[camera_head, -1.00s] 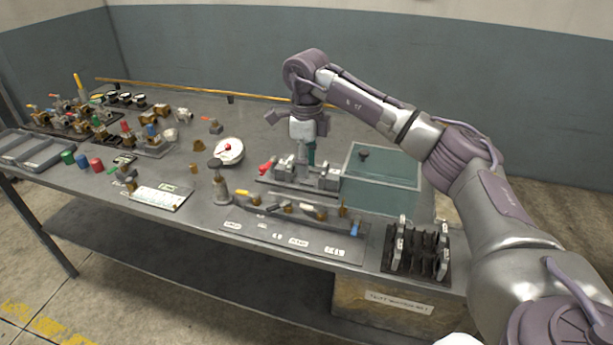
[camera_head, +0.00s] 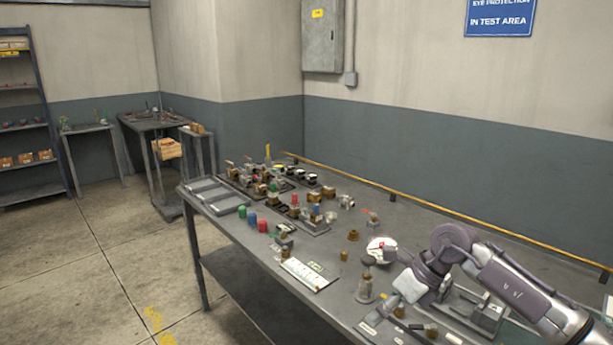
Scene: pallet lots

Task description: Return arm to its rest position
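My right arm comes in from the right edge and bends at the wrist over the near right part of the workbench. My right gripper (camera_head: 404,281) points down and left, above the bench beside a grey stand with a round dark top (camera_head: 365,286). It is small and partly covered by its own wrist, so its finger opening does not show clearly. I see nothing clearly held in it. A round white dish with a red piece (camera_head: 381,247) lies just behind the gripper. My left gripper is not in view.
The grey workbench (camera_head: 262,262) carries grey trays (camera_head: 214,196), blue, green and red caps (camera_head: 251,218), valves and a white labelled card (camera_head: 304,274). A yellow rail (camera_head: 430,208) runs along the back. Shelves (camera_head: 28,125) and another table stand far left, with open floor between.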

